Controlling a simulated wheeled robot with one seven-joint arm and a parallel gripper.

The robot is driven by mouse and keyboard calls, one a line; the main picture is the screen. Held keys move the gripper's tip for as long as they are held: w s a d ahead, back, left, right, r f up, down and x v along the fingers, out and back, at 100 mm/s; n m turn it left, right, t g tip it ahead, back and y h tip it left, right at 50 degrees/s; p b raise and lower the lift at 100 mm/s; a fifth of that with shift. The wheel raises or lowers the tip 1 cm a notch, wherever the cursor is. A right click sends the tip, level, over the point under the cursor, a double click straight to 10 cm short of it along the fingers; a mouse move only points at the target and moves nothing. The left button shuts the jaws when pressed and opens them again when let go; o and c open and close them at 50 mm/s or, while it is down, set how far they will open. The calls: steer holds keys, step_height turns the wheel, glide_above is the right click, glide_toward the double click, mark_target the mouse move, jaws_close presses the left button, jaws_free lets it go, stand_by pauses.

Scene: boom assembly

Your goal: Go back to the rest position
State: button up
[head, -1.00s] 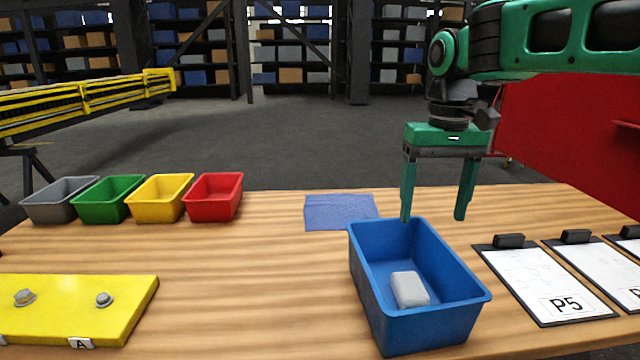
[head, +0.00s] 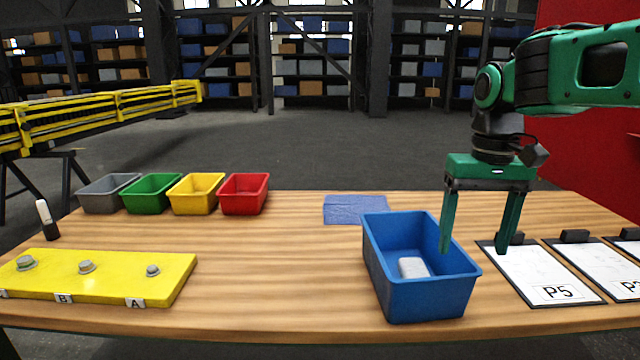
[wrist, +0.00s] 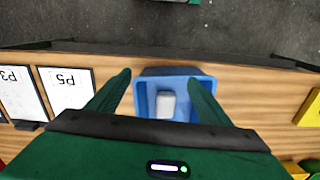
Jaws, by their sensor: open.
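My gripper (head: 480,250) is green, open and empty, pointing down. In the head view it hangs by the right side of the blue bin, with its left finger in front of part of the bin's wall. In the wrist view my gripper (wrist: 160,88) shows its two fingers spread, with the blue bin (wrist: 205,85) beyond them. The blue bin (head: 425,299) stands on the wooden table and holds a pale grey block (head: 412,267). The block also shows in the wrist view (wrist: 165,104).
Clipboards, one marked P5 (head: 545,275), lie right of the bin. A blue cloth (head: 355,209) lies behind it. Grey, green, yellow and red (head: 245,195) bins stand at the back left. A yellow plate with bolts (head: 110,272) lies front left. The table's middle (head: 280,260) is clear.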

steer(key=s+d+f+m, duration=0.2)
steer(key=s+d+f, duration=0.5)
steer(key=s, duration=0.3)
steer(key=s+d+f+m, duration=0.3)
steer(key=s+d+f, duration=0.4)
steer(key=s, duration=0.4)
steer(key=shift+s+f+m, duration=0.2)
steer(key=shift+f+m, duration=0.1)
steer(key=shift+w+f, duration=0.2)
steer(key=shift+w, duration=0.4)
steer(key=shift+c, duration=0.3)
